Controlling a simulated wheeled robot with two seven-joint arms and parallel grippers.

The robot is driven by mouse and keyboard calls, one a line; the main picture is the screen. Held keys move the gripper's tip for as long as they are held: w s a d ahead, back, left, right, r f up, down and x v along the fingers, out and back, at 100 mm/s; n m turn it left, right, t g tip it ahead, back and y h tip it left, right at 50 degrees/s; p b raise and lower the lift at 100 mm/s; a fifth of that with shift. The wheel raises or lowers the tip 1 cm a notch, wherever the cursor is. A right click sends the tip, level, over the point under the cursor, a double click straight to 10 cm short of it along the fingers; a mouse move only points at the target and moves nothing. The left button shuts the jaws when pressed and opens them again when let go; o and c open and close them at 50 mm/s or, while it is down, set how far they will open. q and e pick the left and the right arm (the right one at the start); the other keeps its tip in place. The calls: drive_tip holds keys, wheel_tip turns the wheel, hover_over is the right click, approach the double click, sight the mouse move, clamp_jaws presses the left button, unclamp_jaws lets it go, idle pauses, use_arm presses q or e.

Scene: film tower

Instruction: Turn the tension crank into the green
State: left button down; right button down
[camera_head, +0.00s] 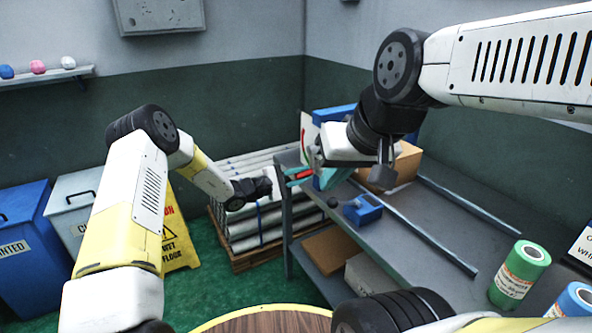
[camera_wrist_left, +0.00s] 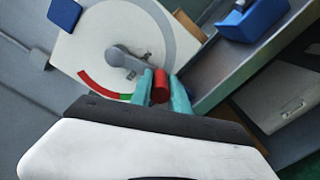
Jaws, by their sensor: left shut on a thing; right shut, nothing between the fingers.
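The tension crank's red handle (camera_wrist_left: 160,86) sits between the two teal fingers of my left gripper (camera_wrist_left: 161,92), which is shut on it. The grey crank arm (camera_wrist_left: 135,61) runs from its hub down and right to the handle. Behind it is a pale dial plate (camera_wrist_left: 85,42) with a grey, red and green arc. The green part (camera_wrist_left: 126,97) shows just left of the fingers; any further part is hidden behind them. In the head view, the left gripper (camera_head: 290,176) meets the red handle (camera_head: 300,174) at the bench end. My right gripper (camera_head: 335,178) is shut and empty beside it.
A grey bench (camera_head: 440,215) holds a blue box-shaped item (camera_head: 362,209), a cardboard box (camera_head: 405,165) and metal rails. A yellow wet-floor sign (camera_head: 180,240) and bins stand at left.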

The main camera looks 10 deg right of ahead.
use_arm(q)
drive_tip(key=w+a+r+m, duration=0.1)
drive_tip(key=w+a+m, duration=0.1)
drive_tip(key=w+m, duration=0.4)
drive_tip(key=shift+a+m, duration=0.15)
drive_tip(key=shift+m, duration=1.75)
drive_tip(key=c, duration=1.3)
unclamp_jaws()
drive_tip(key=shift+o, duration=0.2)
drive_tip(key=v, duration=0.7)
drive_tip(key=shift+a, duration=0.35)
drive_tip(key=shift+s, duration=0.1)
